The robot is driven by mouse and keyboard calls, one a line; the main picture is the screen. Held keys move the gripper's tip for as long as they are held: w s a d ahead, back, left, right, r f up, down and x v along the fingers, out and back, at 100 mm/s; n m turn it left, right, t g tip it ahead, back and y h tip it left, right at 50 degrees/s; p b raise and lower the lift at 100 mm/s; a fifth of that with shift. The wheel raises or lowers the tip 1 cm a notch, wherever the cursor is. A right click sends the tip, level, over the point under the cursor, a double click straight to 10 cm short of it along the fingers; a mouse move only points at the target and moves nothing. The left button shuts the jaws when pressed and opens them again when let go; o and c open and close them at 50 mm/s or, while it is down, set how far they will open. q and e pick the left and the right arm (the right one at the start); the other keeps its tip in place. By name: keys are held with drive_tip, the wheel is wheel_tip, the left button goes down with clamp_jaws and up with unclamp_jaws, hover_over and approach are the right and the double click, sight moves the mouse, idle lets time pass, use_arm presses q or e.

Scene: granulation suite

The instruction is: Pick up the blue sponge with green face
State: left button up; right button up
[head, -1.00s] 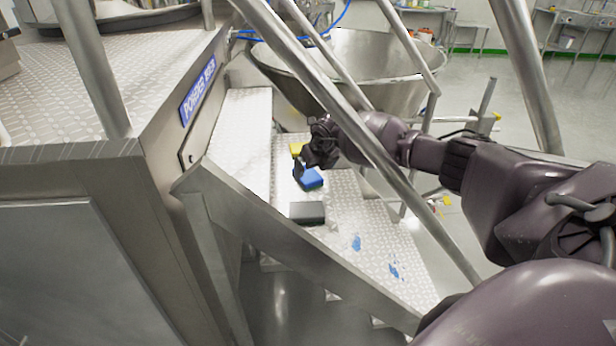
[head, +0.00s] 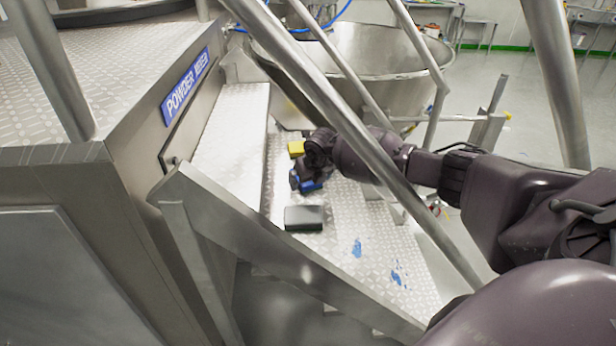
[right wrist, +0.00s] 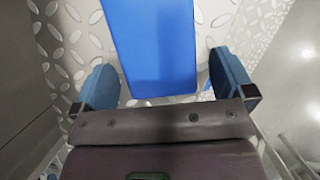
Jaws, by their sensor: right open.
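The blue sponge (head: 311,186) lies on the tread-plate step, mostly hidden behind my right gripper in the head view. In the right wrist view the blue sponge (right wrist: 152,45) fills the upper middle, and its blue face is turned up; no green face shows. My right gripper (head: 301,184) is over the sponge. In the right wrist view the right gripper (right wrist: 160,84) is open, one finger on each side of the sponge's near end, with plate showing between the left finger and the sponge. My left gripper is not in view.
A yellow block (head: 296,149) sits just behind the sponge, and a black block (head: 304,218) in front of it. Blue smears (head: 357,248) mark the step. A slanted metal handrail (head: 310,75) crosses in front of my right arm. A large steel bowl (head: 350,62) stands behind.

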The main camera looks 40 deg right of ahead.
drive_tip(key=shift+w+f, duration=0.2)
drive_tip(key=shift+f, duration=0.2)
drive_tip(key=shift+r, duration=0.1)
drive_tip(key=c, duration=0.9)
wheel_tip(320, 180, up, 18)
drive_tip(key=shift+p, duration=0.9)
drive_tip(key=o, duration=0.4)
drive_tip(key=shift+c, duration=0.2)
drive_tip(key=c, duration=0.3)
